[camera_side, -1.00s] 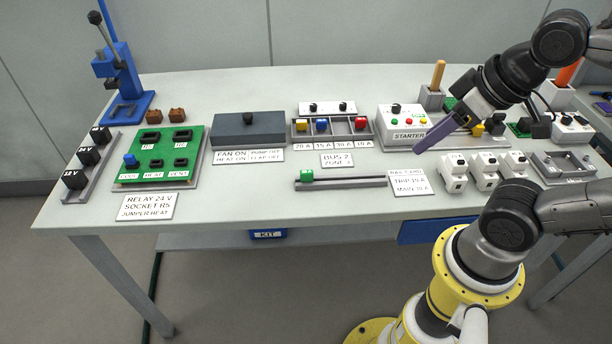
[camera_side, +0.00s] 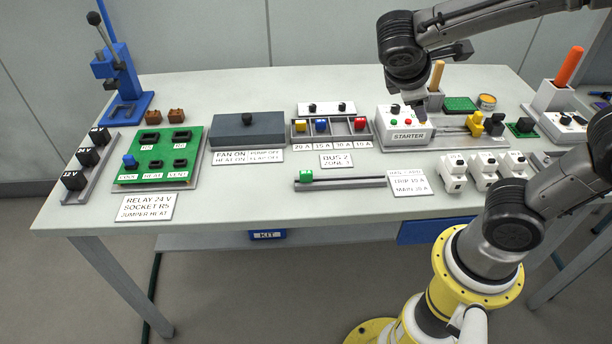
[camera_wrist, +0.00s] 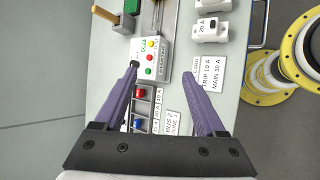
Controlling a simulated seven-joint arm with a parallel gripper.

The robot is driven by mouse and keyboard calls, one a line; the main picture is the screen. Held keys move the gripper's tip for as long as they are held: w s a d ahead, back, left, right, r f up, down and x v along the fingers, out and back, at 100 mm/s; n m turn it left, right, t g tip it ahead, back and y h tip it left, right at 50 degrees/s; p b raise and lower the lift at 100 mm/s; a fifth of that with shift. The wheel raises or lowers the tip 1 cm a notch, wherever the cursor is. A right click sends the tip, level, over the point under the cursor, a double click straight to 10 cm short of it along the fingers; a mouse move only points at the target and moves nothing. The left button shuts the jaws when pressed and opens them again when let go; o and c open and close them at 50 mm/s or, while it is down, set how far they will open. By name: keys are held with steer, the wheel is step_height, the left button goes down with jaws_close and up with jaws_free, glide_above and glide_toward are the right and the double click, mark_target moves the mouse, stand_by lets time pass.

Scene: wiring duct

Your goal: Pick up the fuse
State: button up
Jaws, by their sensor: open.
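A tray (camera_side: 340,138) with labelled slots stands at the back middle of the table in the side view. It holds a yellow fuse (camera_side: 302,126), a blue fuse (camera_side: 322,125) and a red fuse (camera_side: 360,124); one slot looks empty. The red fuse (camera_wrist: 139,94) and blue fuse (camera_wrist: 138,123) also show in the wrist view, near the left finger. My gripper (camera_wrist: 161,71) is open and empty, with purple fingers spread above the table near the starter box. Its fingers are not clear in the side view.
The white starter box (camera_side: 405,134) stands right of the tray. White breakers (camera_side: 484,170) stand in front to the right. A dark grey box (camera_side: 248,130) and a green relay board (camera_side: 160,157) are to the left. A rail (camera_side: 345,182) and label cards lie in front.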

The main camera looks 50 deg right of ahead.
steer(key=w+a+f+n+t+h, duration=0.25)
steer(key=w+n+h, duration=0.2)
steer(key=w, duration=0.35)
steer(key=n+t, duration=0.8)
steer(key=n, duration=0.4)
glide_toward(306, 176)
steer(key=shift+g+h, duration=0.25)
steer(key=w+d+r, duration=0.1)
steer(key=d, duration=0.1)
steer(key=w+d+r, duration=0.1)
steer(key=d, duration=0.1)
steer(key=w+d+r, duration=0.2)
steer(key=shift+d, duration=0.15)
steer(key=a+f+n, duration=0.1)
steer(key=s+a+f+n+t+y, duration=0.1)
steer(key=f, duration=0.1)
steer(key=s+a+f+n+t, duration=0.1)
steer(key=shift+s+f, duration=0.2)
steer(key=shift+f, duration=0.05)
steer(key=shift+x, duration=3.65)
steer(key=shift+a+f, duration=0.1)
steer(key=shift+c, duration=0.3)
jaws_close()
